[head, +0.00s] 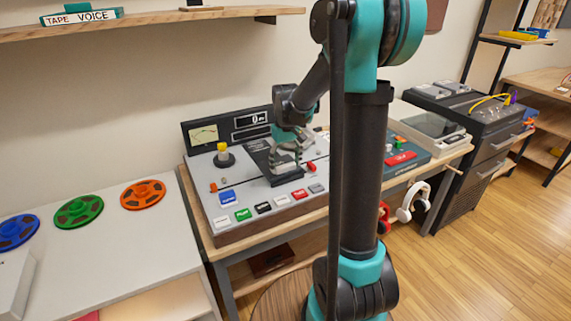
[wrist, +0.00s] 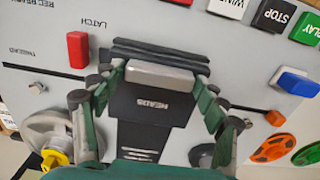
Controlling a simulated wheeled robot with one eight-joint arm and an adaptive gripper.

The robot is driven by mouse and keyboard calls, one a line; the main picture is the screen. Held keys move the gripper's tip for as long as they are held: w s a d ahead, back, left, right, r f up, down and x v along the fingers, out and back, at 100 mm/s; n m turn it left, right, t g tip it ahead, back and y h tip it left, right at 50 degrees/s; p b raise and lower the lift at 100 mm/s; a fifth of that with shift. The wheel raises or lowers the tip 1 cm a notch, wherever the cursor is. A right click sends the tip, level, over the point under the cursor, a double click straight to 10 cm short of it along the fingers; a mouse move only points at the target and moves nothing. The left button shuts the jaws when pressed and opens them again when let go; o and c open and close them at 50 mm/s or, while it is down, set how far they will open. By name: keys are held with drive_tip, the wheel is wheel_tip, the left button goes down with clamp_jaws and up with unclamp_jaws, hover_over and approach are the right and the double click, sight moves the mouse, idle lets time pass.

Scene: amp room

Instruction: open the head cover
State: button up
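The head cover (wrist: 146,104) is a black plate marked HEADS on the grey tape deck, with a light grey bar (wrist: 152,76) across one end. In the wrist view it lies between the spread green fingers of my gripper (wrist: 161,80). The fingertips are beside the two ends of the bar; I cannot tell whether they touch it. In the head view my gripper (head: 286,168) is low over the deck and hides part of the black cover (head: 262,158). The cover appears to lie down on the deck.
The tape deck (head: 228,198) has colored buttons along its front, a red latch lever (wrist: 78,50) and a yellow-topped reel post (head: 222,152). Blue, green and orange reels (head: 143,194) lie on the left table. A wooden shelf (head: 150,20) is above. Headphones (head: 412,201) hang at right.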

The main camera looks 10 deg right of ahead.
drive_tip(key=c, duration=1.1)
drive_tip(key=w+a, duration=0.1)
drive_tip(key=w, duration=0.2)
drive_tip(key=w+a, duration=0.1)
drive_tip(key=w, duration=0.3)
drive_tip(key=w+a, duration=0.1)
drive_tip(key=w, duration=0.2)
drive_tip(key=shift+w+a, duration=0.25)
drive_tip(key=shift+w, duration=0.05)
drive_tip(key=shift+c, duration=0.2)
drive_tip(key=o, duration=1.7)
drive_tip(key=shift+r, duration=0.1)
wheel_tip(320, 180, up, 12)
drive_tip(key=shift+f, duration=0.1)
